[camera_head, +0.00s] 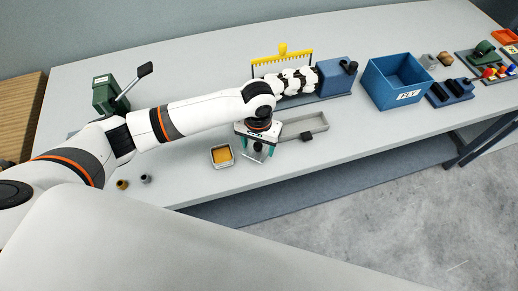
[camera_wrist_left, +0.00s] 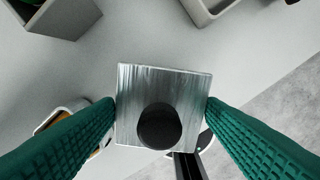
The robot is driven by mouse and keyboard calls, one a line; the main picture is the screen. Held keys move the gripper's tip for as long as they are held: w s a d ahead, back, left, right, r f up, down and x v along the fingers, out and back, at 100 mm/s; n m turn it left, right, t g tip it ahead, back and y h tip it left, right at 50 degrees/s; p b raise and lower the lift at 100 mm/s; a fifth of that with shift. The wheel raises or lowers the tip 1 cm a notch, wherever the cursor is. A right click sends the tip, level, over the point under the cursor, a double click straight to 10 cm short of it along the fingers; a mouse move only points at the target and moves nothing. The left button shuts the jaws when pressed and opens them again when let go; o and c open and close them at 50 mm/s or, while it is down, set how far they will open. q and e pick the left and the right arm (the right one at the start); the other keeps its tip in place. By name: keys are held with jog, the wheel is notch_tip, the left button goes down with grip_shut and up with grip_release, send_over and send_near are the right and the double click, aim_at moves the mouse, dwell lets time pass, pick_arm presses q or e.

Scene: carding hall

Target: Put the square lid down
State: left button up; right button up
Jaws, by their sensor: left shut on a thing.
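The square lid (camera_wrist_left: 138,88) is a shiny metal plate with a dark round knob. In the left wrist view it sits between the two green fingers of my left gripper (camera_wrist_left: 160,112), which is shut on it. In the head view my left gripper (camera_head: 257,150) reaches down over the front part of the table, just right of a small square tin (camera_head: 213,163) with an orange-yellow filling. The lid is small and mostly hidden there. I cannot tell its exact height over the table. My right gripper is not in view.
A long grey tray (camera_head: 318,122) lies just right of the gripper. Behind it are a yellow comb (camera_head: 282,60) and a blue machine (camera_head: 336,78). A blue bin (camera_head: 397,92) stands to the right. The table's (camera_head: 215,188) front edge is close by.

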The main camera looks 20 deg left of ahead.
aim_at(258, 152)
pick_arm(q)
notch_tip(258, 152, down, 4)
jog(key=shift+a+r, duration=0.1)
jog(key=shift+r, duration=0.05)
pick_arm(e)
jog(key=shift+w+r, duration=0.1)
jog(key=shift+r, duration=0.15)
pick_arm(q)
jog(key=o, duration=1)
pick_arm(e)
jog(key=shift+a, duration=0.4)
pick_arm(q)
notch_tip(258, 152, up, 12)
jog(key=shift+r+b, duration=0.1)
jog(key=shift+b, duration=0.65)
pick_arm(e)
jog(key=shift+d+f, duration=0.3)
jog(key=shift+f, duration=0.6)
